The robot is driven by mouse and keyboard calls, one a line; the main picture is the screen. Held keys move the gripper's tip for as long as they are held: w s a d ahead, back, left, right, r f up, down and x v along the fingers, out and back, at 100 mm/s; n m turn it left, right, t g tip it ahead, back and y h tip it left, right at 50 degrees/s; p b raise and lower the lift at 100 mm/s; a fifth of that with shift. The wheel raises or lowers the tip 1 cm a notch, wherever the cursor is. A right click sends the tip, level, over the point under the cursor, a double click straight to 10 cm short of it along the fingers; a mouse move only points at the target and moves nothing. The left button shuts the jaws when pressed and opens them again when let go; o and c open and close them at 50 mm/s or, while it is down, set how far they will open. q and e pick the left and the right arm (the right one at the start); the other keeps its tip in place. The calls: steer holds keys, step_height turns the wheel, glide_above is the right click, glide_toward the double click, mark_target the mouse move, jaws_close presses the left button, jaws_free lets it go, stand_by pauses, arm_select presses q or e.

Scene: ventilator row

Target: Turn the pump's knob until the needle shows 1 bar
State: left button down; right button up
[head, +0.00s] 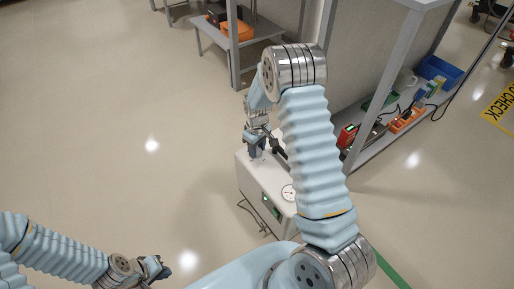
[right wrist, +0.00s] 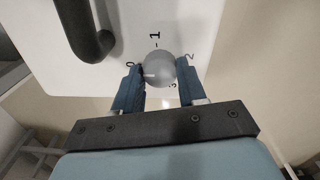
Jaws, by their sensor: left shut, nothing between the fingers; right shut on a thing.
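The pump (head: 250,178) is a white box standing on the floor in the head view, with a round white gauge (head: 289,192) on it. The gauge's needle is too small to read. In the right wrist view the grey round knob (right wrist: 160,66) sits on the white panel, with printed marks 0, 1, 2 and 3 around it. A short pale line on the knob points left, near the 0. My right gripper (head: 256,150) is shut on the knob, one blue finger on each side. My left gripper (head: 158,268) is shut and empty, low at the left, away from the pump.
A black handle (right wrist: 88,38) rises from the panel beside the knob. A shelf rack (head: 375,140) with tools and a blue bin (head: 440,70) stands right of the pump. Another bench (head: 222,42) is at the back. Floor left of the pump is clear.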

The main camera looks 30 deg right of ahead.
steer(key=shift+m, duration=3)
steer(key=o, duration=1.1)
steer(key=shift+c, duration=0.2)
step_height(320, 180, up, 14)
steer(key=shift+p, duration=0.45)
steer(key=shift+f, duration=0.1)
